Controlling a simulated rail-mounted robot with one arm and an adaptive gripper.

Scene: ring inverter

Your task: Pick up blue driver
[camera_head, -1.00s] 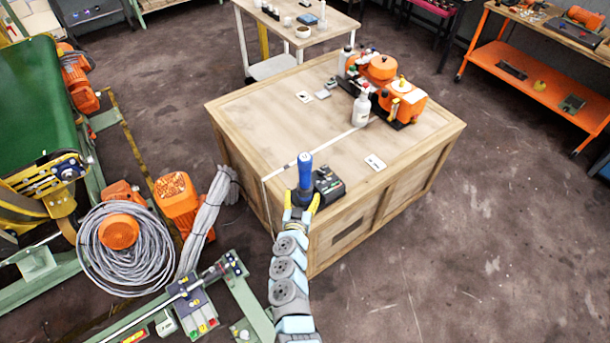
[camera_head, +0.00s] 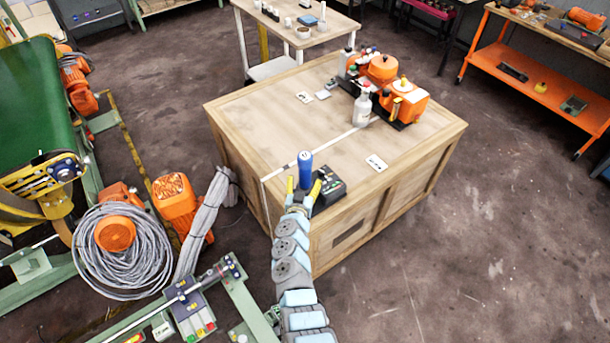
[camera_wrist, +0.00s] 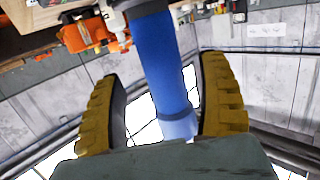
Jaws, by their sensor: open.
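The blue driver (camera_head: 305,170) stands upright near the front left corner of the wooden crate (camera_head: 270,140). It sits beside a black device (camera_head: 329,186). My gripper (camera_head: 304,187) has yellow-padded fingers, open, one on each side of the driver in the head view. In the wrist view the driver (camera_wrist: 160,65) is a large blue cylinder running between the two fingers of my gripper (camera_wrist: 163,105). Gaps show on both sides of it there. The driver's lower part is hidden behind the gripper in the head view.
A white bottle (camera_head: 362,107) and an orange machine (camera_head: 402,100) stand at the crate's back right. A small white card (camera_head: 377,163) lies near its front edge. A grey cable coil (camera_head: 122,250) and orange motor (camera_head: 174,200) are to the left. The crate's middle is clear.

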